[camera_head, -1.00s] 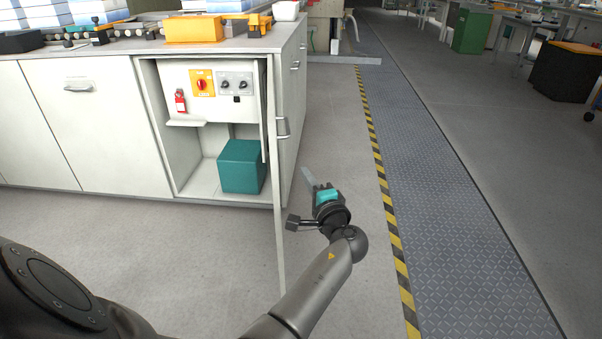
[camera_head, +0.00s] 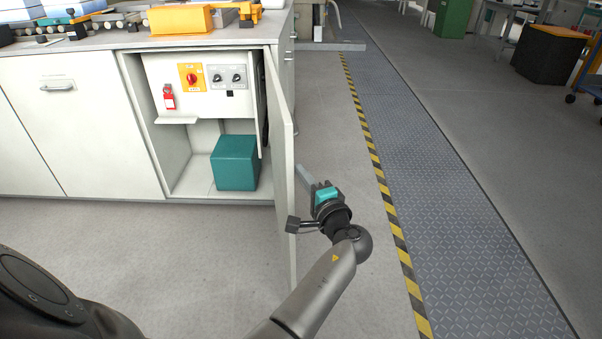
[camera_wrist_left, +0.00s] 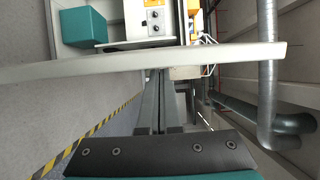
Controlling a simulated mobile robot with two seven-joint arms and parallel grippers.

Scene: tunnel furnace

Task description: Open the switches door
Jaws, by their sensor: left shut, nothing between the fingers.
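The switches door (camera_head: 284,165) is a pale panel hinged at the right of the cabinet opening. It stands wide open, jutting toward me, and its inner face shows. The switch panel (camera_head: 207,85) inside has a red rotary switch on yellow and two black knobs. My left gripper (camera_head: 304,176) is to the right of the door, on its outer side, shut and empty. I cannot tell whether the fingers touch the door. My right gripper is not in view.
A teal box (camera_head: 236,163) sits on the cabinet floor, and a red padlock-like tag (camera_head: 169,97) hangs inside. An orange block (camera_head: 181,20) stands on the counter. The floor right of the door is clear, up to a yellow-black striped line (camera_head: 385,190).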

